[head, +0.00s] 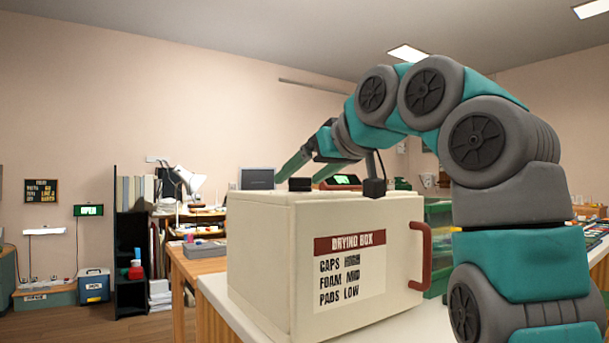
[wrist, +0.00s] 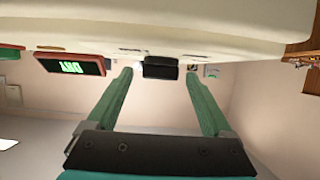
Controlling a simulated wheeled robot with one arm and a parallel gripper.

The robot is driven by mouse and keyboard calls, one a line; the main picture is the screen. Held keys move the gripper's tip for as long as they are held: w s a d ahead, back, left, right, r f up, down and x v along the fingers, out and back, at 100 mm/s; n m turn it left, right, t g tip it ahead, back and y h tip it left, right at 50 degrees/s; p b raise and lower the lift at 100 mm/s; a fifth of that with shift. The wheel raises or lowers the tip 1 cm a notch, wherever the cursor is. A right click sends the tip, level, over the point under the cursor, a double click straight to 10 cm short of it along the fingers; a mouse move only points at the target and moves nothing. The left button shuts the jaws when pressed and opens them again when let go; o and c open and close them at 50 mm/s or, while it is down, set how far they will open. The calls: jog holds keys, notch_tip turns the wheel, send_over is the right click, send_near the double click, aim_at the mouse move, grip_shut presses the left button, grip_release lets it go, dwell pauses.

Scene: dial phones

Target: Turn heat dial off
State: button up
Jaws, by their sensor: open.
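The cream drying box (head: 260,240) stands on a white counter, with a lettered label (head: 350,267) and a red handle on its front. Two black blocks stand on its top: one at the left (head: 300,184) and one at the front right (head: 374,187). Gaps show on both sides. No dial marking is readable.
A red-framed display with green letters (wrist: 72,65) lies beside the block in the wrist view and appears behind the box (head: 342,181). The red handle (head: 420,256) sticks out at the front. A desk lamp (head: 188,182) and shelves stand at the left.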

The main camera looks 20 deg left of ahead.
jog(key=v, duration=0.7)
jog(key=shift+s+d+r, duration=0.1)
jog(key=shift+s+d, duration=0.15)
jog(key=shift+d, duration=0.05)
